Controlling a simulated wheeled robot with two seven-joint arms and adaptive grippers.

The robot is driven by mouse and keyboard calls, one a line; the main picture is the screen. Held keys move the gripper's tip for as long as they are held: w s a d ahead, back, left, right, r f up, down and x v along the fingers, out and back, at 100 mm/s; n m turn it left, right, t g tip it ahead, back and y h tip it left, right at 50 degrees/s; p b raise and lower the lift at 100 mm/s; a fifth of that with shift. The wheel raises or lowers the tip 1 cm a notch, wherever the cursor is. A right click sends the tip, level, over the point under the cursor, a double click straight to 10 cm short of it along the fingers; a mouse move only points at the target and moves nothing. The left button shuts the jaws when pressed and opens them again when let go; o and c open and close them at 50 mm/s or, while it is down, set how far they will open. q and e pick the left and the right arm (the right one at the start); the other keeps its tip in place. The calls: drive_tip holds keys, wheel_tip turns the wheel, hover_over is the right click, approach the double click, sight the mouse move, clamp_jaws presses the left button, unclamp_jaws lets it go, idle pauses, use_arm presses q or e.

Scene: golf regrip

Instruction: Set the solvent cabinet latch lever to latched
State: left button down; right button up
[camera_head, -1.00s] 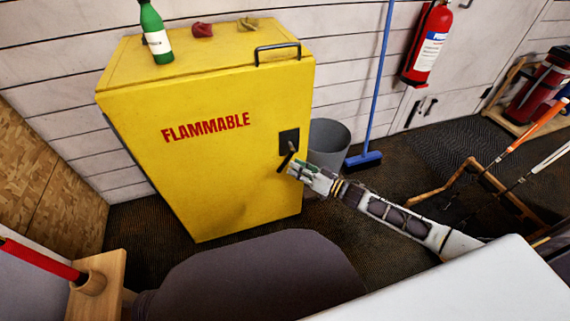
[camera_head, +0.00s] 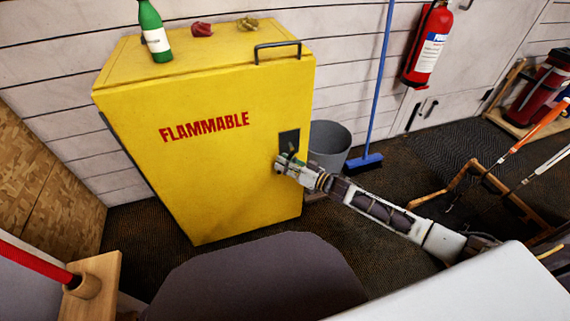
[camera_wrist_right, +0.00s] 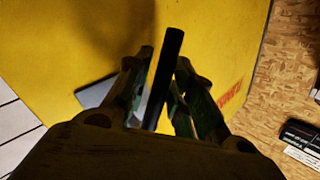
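The yellow solvent cabinet (camera_head: 215,170) stands upright with its door closed and FLAMMABLE in red on the front. A dark latch plate (camera_head: 289,138) sits at the door's right edge. My right gripper (camera_head: 280,163) is at the door just below the plate and hides most of the lever in the head view. In the right wrist view, the dark latch lever (camera_wrist_right: 165,75) runs between the fingers of my right gripper (camera_wrist_right: 164,58). The fingers are close together around it and look shut on it; a small gap on the left side is hard to judge. My left gripper is not in view.
A white surface (camera_head: 470,290) fills the lower right.

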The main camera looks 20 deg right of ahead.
clamp_jaws()
